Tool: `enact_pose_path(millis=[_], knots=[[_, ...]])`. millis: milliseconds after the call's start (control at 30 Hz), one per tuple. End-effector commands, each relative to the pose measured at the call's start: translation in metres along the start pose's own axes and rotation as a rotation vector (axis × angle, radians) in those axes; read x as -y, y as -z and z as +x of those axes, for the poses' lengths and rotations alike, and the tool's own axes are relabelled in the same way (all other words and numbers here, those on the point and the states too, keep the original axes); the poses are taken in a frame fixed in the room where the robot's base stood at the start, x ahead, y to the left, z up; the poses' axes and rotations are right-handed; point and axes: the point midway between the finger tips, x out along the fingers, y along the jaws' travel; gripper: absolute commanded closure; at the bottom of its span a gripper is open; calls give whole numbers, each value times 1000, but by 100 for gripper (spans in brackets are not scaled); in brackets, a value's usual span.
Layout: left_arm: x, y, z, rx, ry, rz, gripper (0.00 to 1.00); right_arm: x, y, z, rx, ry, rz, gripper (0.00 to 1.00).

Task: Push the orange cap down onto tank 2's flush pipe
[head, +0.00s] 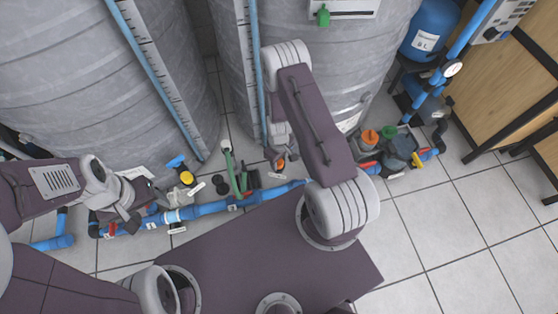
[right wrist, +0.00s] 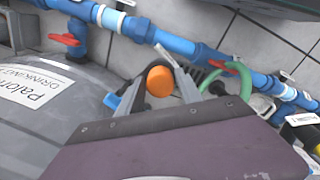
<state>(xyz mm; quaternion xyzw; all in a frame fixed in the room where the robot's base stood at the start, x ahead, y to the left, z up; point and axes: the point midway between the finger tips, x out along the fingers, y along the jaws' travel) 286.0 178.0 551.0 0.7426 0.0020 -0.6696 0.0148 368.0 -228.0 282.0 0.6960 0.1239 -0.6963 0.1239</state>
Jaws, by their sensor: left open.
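An orange cap (right wrist: 160,81) shows between the fingers of my right gripper (right wrist: 163,88) in the right wrist view. In the head view the orange cap (head: 281,164) is a small patch at the tip of my right gripper (head: 278,157), low in front of the middle tank (head: 310,60). I cannot tell whether the fingers touch the cap. The flush pipe under it is hidden. My left gripper (head: 125,217) is open at the lower left, close to the blue pipe (head: 205,209).
A green hose (head: 231,172) and a yellow-topped fitting (head: 187,178) stand by the pipe. A second orange cap (head: 370,137) and a green cap (head: 389,131) are to the right. A red valve handle (right wrist: 65,40) shows in the wrist view. The tiled floor at right is clear.

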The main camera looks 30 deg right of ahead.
Motion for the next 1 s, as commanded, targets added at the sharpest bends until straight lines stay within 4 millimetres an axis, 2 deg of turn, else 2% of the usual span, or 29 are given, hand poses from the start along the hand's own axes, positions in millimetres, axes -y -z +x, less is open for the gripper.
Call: enact_pose_path(millis=[333, 467, 567, 833, 1000], knots=[[0, 0, -1, 0, 0, 0, 39, 0, 0, -1, 0, 0, 0, 40], [0, 1, -8, 0, 0, 0, 39, 0, 0, -8, 0, 0, 0, 40], [0, 2, -21, 0, 0, 0, 39, 0, 0, -22, 0, 0, -1, 40], [-2, 8, -75, 0, 0, 0, 39, 0, 0, -79, 0, 0, -2, 40], [-2, 9, -88, 0, 0, 0, 39, 0, 0, -94, 0, 0, -1, 40]])
